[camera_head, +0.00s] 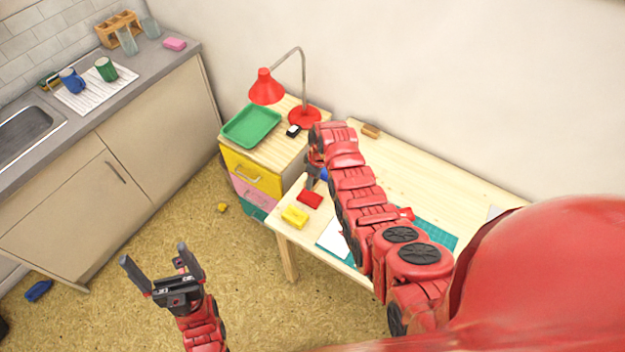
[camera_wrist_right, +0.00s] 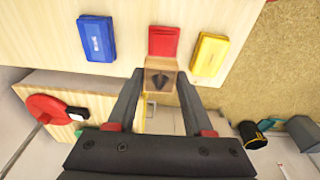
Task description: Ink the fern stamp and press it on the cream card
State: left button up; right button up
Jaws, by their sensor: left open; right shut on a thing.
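My right gripper (camera_wrist_right: 158,82) is shut on a wooden stamp (camera_wrist_right: 160,65) with a dark leaf-like mark on its face. In the wrist view the stamp overlaps the near edge of the red inkpad (camera_wrist_right: 165,42); whether they touch I cannot tell. The blue inkpad (camera_wrist_right: 97,38) and yellow inkpad (camera_wrist_right: 210,54) lie to either side. In the head view the right gripper (camera_head: 313,182) is near the red inkpad (camera_head: 309,199), and my arm partly hides the table. A pale card (camera_head: 334,240) shows partly beside that arm. My left gripper (camera_head: 161,265) is open and empty above the floor.
The yellow inkpad (camera_head: 294,217) lies near the wooden table's (camera_head: 450,180) left edge. A green mat (camera_head: 437,236) is partly behind my right arm. A drawer unit (camera_head: 252,172) with a green tray (camera_head: 252,127) and red lamp (camera_head: 267,88) adjoins the table.

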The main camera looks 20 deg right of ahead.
jog(key=shift+w+a, duration=0.15)
jog(key=shift+a, duration=0.15)
jog(key=shift+s+f+b, duration=0.2)
jog(key=shift+f+b, duration=0.25)
jog(key=shift+f, duration=0.1)
jog(key=shift+w+f+b, duration=0.1)
jog(key=shift+f+b, duration=1.3)
jog(key=shift+f, duration=0.9)
jog(key=shift+f+b, duration=0.45)
jog(key=shift+f, duration=0.05)
jog(key=shift+f, duration=0.1)
jog(key=shift+r, duration=0.2)
